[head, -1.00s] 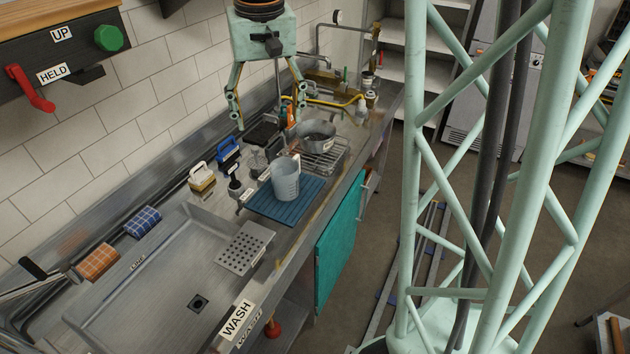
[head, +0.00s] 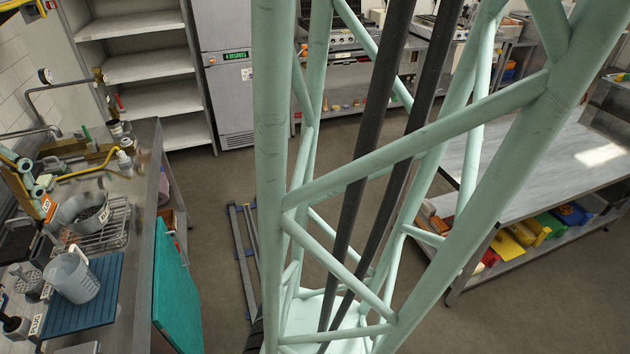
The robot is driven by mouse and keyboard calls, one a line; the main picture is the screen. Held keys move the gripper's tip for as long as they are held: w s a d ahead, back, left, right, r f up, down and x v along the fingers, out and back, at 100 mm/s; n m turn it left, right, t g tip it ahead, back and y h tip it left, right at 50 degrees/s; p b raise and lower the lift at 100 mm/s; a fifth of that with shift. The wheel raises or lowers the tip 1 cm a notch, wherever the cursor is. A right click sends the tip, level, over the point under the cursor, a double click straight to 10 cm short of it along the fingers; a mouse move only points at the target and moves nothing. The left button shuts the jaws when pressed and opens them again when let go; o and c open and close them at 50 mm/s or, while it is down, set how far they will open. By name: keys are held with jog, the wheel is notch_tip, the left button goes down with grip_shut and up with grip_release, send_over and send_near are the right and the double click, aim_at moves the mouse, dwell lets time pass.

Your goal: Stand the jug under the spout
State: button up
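The jug (head: 74,278), a translucent grey-white measuring jug with a handle, stands upright on a ribbed blue mat (head: 98,310) at the lower left. A bent metal pipe (head: 62,86) with a round gauge runs along the wall at the back left; I cannot tell whether its end is the spout.
A yellow hose (head: 85,172) and small bottles crowd the counter's back end. A teal door (head: 174,290) hangs below the counter edge.

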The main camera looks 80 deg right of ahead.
jog(key=s+a+n+t, duration=0.1)
jog(key=s+a, duration=0.2)
jog(key=s, duration=1.5)
jog(key=shift+s+a+r+n, duration=0.15)
jog(key=shift+s+r+n, duration=0.1)
jog(key=shift+n, duration=0.15)
jog(key=shift+w+f, duration=0.1)
jog(key=shift+w, duration=0.1)
jog(key=shift+o, duration=0.5)
jog(key=shift+s, duration=0.1)
jog(key=shift+f, duration=0.1)
